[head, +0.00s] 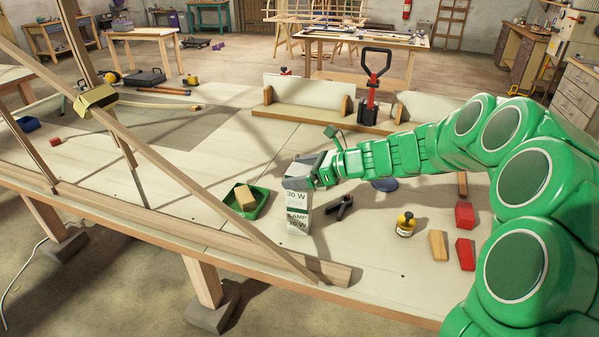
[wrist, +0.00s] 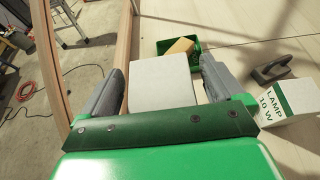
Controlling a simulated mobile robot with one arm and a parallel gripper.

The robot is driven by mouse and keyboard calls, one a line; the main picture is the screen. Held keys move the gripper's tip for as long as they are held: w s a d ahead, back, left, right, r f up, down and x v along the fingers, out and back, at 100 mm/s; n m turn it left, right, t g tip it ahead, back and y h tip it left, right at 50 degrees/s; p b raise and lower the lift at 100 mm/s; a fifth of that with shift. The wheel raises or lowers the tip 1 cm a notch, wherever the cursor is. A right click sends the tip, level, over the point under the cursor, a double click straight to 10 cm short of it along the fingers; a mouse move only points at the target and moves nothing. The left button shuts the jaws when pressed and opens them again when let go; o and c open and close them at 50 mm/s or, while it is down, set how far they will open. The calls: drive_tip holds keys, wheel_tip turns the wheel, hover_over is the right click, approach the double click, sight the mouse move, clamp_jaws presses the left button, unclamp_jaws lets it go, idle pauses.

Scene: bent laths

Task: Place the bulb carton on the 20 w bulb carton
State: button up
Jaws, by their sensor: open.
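A white bulb carton marked 30 W (head: 297,197) stands upright on a second carton marked LAMP 20 W (head: 298,221) in the head view. The two look roughly lined up. My gripper (head: 303,172) is open at the top of the upper carton. In the wrist view a white carton (wrist: 162,82) lies between my two spread fingers. Whether a finger touches it I cannot tell. The lower carton is hidden there. Another carton, marked LAMP 10 W (wrist: 288,103), is to the right in the wrist view.
A green tray (head: 262,205) holding a tan block (head: 245,198) is left of the stack. A long slanting lath (head: 200,192) passes in front. Red blocks (head: 465,216) and a yellow-topped jar (head: 405,224) are farther right.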

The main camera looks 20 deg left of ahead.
drive_tip(key=shift+d+r, duration=0.1)
drive_tip(key=shift+r, duration=0.05)
drive_tip(key=v, duration=1.2)
